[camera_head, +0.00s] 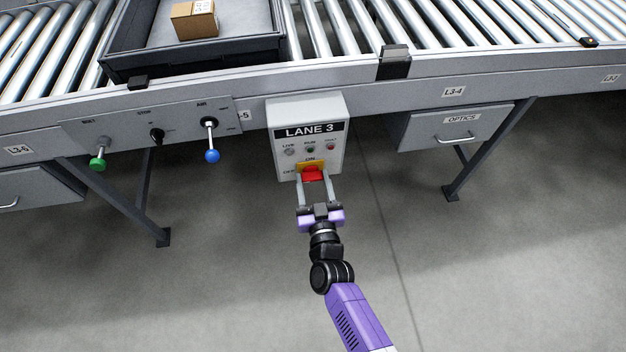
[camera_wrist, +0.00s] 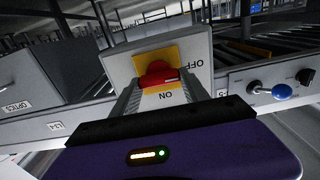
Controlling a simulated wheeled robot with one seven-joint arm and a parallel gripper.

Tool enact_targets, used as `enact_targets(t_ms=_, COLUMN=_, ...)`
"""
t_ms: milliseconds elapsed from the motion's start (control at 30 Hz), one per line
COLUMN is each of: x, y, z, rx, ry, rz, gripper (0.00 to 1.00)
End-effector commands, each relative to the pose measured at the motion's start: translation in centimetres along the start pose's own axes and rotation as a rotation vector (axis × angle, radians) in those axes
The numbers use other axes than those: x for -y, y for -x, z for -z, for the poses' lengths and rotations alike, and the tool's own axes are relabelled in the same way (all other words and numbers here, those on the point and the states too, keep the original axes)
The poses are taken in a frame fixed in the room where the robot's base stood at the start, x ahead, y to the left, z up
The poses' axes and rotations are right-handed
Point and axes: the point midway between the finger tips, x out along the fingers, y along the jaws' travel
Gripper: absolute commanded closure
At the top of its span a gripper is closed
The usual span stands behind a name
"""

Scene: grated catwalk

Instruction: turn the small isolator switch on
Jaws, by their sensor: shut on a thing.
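The isolator switch is a red handle (camera_head: 312,174) on a yellow plate (camera_head: 309,162), low on the front of a light grey box labelled LANE 3 (camera_head: 337,127). ON is printed above the handle and OFF to its left. My gripper (camera_head: 312,176) reaches up from below, with one finger on each side of the handle, shut on it. In the wrist view the red handle (camera_wrist: 158,76) lies roughly crosswise, slightly tilted, between the fingertips. There the lettering is turned: ON is at the bottom and OFF at the right.
A roller conveyor (camera_head: 340,25) runs above the box, carrying a dark tray (camera_head: 200,58) with a carton (camera_head: 194,19). To the left is a panel with a green knob (camera_head: 97,164), black knob (camera_head: 157,135) and blue knob (camera_head: 212,156). An OPTICS drawer (camera_head: 455,127) hangs right. The floor below is clear.

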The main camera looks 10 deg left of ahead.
Motion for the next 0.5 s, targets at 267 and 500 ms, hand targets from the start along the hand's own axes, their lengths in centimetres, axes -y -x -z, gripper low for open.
enact_targets(t_ms=267, x=-0.04, y=0.03, z=-0.16, rx=0.001, ry=-0.104, rz=0.0, gripper=0.88)
enact_targets(t_ms=500, x=-0.13, y=0.01, z=-0.19, rx=-0.001, ry=-0.298, rz=0.0, gripper=0.88)
